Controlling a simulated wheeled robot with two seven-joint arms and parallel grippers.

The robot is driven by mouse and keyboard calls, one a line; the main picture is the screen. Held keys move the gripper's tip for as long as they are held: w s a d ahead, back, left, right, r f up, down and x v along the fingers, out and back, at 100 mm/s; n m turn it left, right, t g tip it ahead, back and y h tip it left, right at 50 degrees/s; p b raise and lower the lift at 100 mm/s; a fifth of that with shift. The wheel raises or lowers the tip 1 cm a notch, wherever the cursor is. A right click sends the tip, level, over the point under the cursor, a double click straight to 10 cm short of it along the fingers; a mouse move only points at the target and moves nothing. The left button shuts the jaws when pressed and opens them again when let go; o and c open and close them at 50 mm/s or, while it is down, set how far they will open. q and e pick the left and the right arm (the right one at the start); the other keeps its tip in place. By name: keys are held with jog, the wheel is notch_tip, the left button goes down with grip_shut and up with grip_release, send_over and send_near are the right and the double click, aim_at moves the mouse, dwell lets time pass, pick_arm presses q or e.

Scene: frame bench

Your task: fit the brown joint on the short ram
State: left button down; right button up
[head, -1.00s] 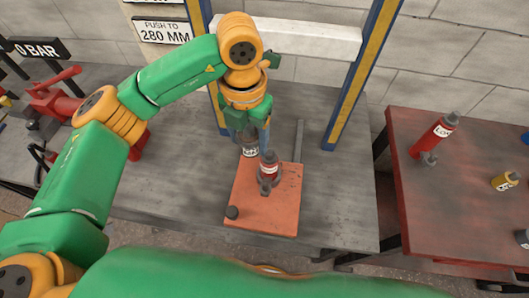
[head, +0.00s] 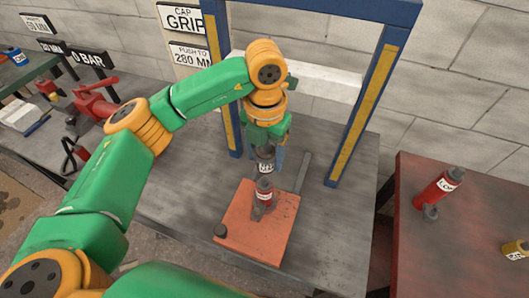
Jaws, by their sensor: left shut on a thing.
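The short ram (head: 264,188), a small red cylinder with a white label, stands upright on the orange plate (head: 243,218) on the bench. My left gripper (head: 266,153) is above and just behind it, pointing down and shut on a dark piece with a white label (head: 266,167). I take this piece to be the brown joint, though its colour looks dark grey here. Its lower end is close to the ram's top in the picture; I cannot tell whether they touch. The fingertips are partly hidden. My right gripper is out of view.
A blue press frame (head: 362,105) with a pale crossbeam stands behind the plate. A red hand pump (head: 94,100) is at left. A longer red ram (head: 438,188) lies on the red table (head: 440,250) at right.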

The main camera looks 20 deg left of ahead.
aim_at(264, 180)
pick_arm(q)
jog(key=f, duration=0.1)
jog(key=f+b, duration=0.2)
jog(key=shift+a+f, duration=0.25)
jog(key=shift+f, duration=0.1)
jog(key=shift+d, duration=0.1)
jog(key=shift+r, duration=0.1)
jog(key=shift+b, duration=0.5)
dwell(0.6)
jog(key=shift+f+b, duration=1.8)
jog(key=shift+f, duration=0.25)
grip_release()
jog(key=shift+r, duration=0.1)
notch_tip(264, 180, up, 7)
jog(key=shift+r, duration=0.1)
